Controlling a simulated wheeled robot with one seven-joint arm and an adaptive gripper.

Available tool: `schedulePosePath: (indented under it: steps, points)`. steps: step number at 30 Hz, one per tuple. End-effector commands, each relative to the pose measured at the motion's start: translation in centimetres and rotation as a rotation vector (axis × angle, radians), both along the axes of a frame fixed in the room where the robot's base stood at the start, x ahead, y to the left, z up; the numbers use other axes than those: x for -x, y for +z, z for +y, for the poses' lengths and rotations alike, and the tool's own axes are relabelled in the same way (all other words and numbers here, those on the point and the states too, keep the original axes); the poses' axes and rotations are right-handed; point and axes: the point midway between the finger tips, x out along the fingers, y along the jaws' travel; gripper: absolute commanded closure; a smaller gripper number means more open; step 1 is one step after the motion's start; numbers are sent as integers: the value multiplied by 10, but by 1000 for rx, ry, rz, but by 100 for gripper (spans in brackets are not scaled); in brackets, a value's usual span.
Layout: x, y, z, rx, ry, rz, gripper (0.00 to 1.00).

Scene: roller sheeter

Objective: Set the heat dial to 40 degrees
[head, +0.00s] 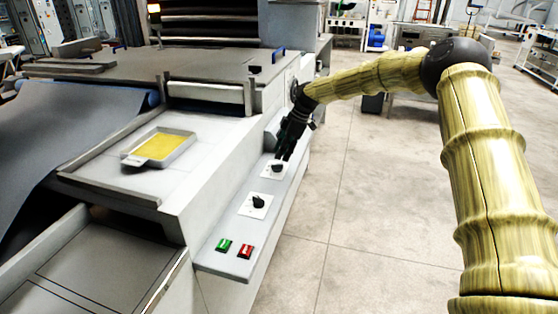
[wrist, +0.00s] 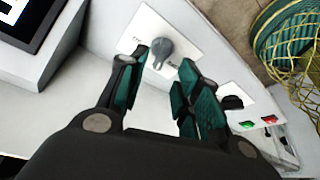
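Two dark dials on white square plates sit on the machine's sloping side ledge. The farther dial (head: 278,168) is just below my gripper's fingertips (head: 284,156). In the wrist view this dial (wrist: 163,51) is a round grey knob with a pointer, on a plate with tiny marks I cannot read. My gripper (wrist: 166,63) is open, with its teal-padded fingers on either side of the line to this knob; I cannot tell whether they touch it. The nearer dial (head: 258,202) is apart from my gripper and also shows in the wrist view (wrist: 231,102). Which is the heat dial is not legible.
A green button (head: 224,246) and a red button (head: 246,251) are at the ledge's near end. A yellow-filled tray (head: 161,147) rests on the machine top. In the wrist view, a screen (wrist: 28,22) stands at the upper left. The floor right of the machine is open.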

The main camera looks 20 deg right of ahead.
Motion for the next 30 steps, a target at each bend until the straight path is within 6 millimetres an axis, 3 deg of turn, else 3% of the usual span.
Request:
schedulePosePath:
  steps: [6,12,30]
  points:
    - [3,37,-15,0,0,-1,67]
    - [5,56,-24,1,-1,1,67]
    - [5,62,-26,1,1,2,67]
